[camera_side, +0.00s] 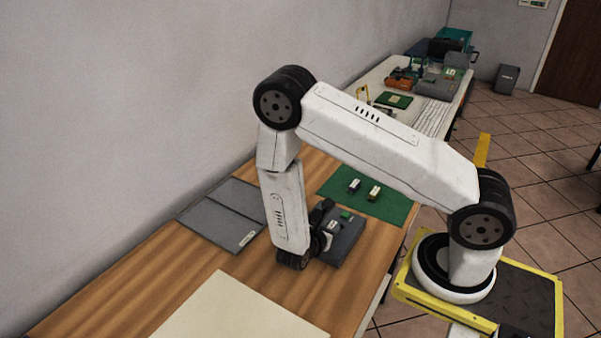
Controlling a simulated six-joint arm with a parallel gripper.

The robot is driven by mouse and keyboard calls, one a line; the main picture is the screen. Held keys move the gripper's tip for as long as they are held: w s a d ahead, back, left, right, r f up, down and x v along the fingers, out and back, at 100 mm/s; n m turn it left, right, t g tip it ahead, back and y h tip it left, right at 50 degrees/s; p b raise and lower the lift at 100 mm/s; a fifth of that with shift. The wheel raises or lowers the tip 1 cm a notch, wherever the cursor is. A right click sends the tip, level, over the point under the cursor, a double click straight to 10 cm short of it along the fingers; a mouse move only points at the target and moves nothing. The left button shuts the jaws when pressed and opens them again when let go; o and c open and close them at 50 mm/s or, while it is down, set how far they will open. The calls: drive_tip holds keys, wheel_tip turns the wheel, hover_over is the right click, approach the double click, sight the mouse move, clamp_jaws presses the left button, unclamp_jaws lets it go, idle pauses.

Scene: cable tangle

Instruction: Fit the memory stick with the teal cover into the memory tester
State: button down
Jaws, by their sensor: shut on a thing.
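The memory tester looks to be the dark grey box (346,243) on the wooden table, with a small green patch on its top. My gripper (328,232) is low at the left side of this box, beside or just over it. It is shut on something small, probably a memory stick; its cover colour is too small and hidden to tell. I cannot tell whether the held thing touches the box.
The green mat (398,211) lies behind the box. A flat grey folder-like sheet (212,222) lies to the left, and a cream board (235,312) in front. A white bench with electronics (432,118) stands farther back. Bare wood shows between the cream board and the box.

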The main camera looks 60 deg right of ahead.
drive_tip(key=shift+f, duration=0.35)
idle(0.4)
drive_tip(key=shift+c, duration=1.9)
unclamp_jaws()
drive_tip(key=shift+a+r, duration=0.1)
drive_tip(key=shift+a, duration=0.05)
drive_tip(key=shift+v, duration=3.7)
drive_tip(key=shift+r, duration=0.15)
drive_tip(key=shift+r, duration=2.85)
